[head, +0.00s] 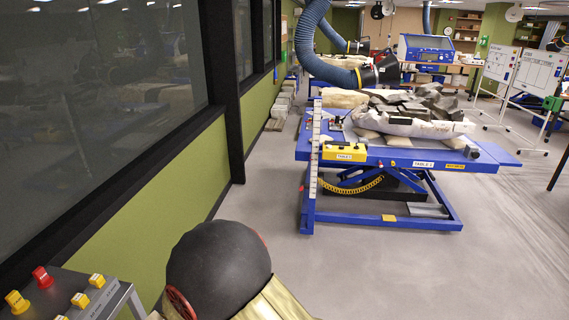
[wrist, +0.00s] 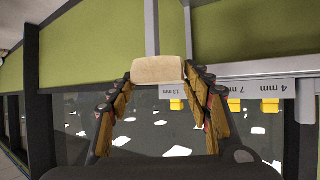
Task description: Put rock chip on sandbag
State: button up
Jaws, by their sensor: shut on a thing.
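My gripper (wrist: 158,78) is shut on a pale tan, rough block, which looks like the rock chip (wrist: 157,69). The chip sits crosswise between the fingertips in the wrist view. The gripper and chip do not show in the head view. Pale sandbag-like pads (head: 397,141) lie under a long white fossil jacket (head: 415,126) on the blue lift table (head: 470,163) in the head view. I cannot tell which of them is the task's sandbag. The table is well ahead of me.
A panel with red and yellow knobs (head: 78,284) stands at lower left. Size-marked grey edging (wrist: 255,91) and yellow tabs (wrist: 234,105) are near the gripper. A blue hose (head: 312,50) hangs over the table. Grey floor (head: 350,265) is clear before it.

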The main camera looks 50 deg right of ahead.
aim_at(321, 138)
jog(key=l+z, duration=0.15)
jog(key=l, duration=0.3)
jog(key=i+l+z, duration=0.1)
jog(key=l, duration=0.3)
jog(key=i+l+z, duration=0.15)
jog(key=l, duration=0.25)
jog(key=i+l+z, duration=0.1)
jog(key=l, duration=0.3)
jog(key=i+l+z, duration=0.15)
jog(key=l, duration=0.25)
jog(key=i+l+z, duration=0.1)
jog(key=l, duration=0.25)
jog(key=i, duration=0.1)
